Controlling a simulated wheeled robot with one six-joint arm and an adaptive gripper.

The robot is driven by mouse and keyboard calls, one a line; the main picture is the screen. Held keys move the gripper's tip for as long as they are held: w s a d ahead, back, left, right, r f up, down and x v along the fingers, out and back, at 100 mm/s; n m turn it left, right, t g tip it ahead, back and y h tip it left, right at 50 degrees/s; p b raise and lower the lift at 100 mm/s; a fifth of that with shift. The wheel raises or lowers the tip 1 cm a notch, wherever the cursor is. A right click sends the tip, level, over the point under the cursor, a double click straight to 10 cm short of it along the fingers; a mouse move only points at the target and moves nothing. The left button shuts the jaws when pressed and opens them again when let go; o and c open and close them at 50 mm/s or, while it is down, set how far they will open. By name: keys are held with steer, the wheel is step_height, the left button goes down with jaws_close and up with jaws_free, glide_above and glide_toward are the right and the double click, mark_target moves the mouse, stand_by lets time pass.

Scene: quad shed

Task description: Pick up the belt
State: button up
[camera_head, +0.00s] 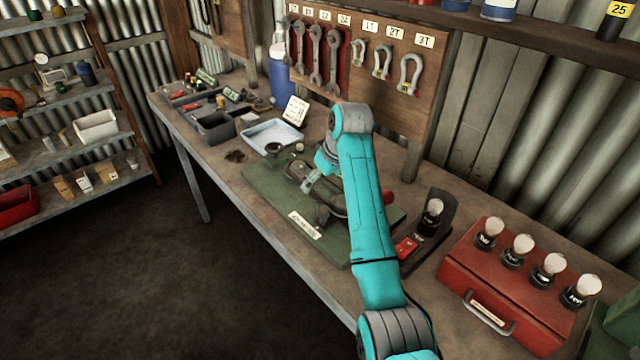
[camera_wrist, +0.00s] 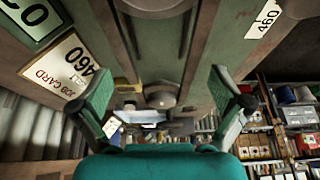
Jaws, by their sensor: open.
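My gripper (camera_head: 312,182) is over the green mat on the workbench, close above a grey machine part (camera_head: 330,212). In the wrist view its two green-padded fingers (camera_wrist: 165,100) stand wide apart, with no held object visible between them. A dark round part (camera_wrist: 160,95) shows beyond the gap. I cannot pick out a belt for certain. A dark looped thing (camera_head: 213,14) hangs on the left wooden panel, but it is too small and cut off to name. My arm hides part of the mat and the machine.
The green mat (camera_head: 268,190) lies mid-bench. A job card (camera_head: 297,110) reading 460 in the wrist view (camera_wrist: 58,68) stands behind a pale tray (camera_head: 268,137). Dark bins are left. Wrenches and shackles hang behind.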

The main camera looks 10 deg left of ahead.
steer(key=shift+f, duration=0.15)
steer(key=shift+c, duration=0.3)
steer(key=c, duration=1.1)
step_height(320, 180, up, 11)
steer(key=shift+f, duration=0.2)
steer(key=shift+r, duration=1.05)
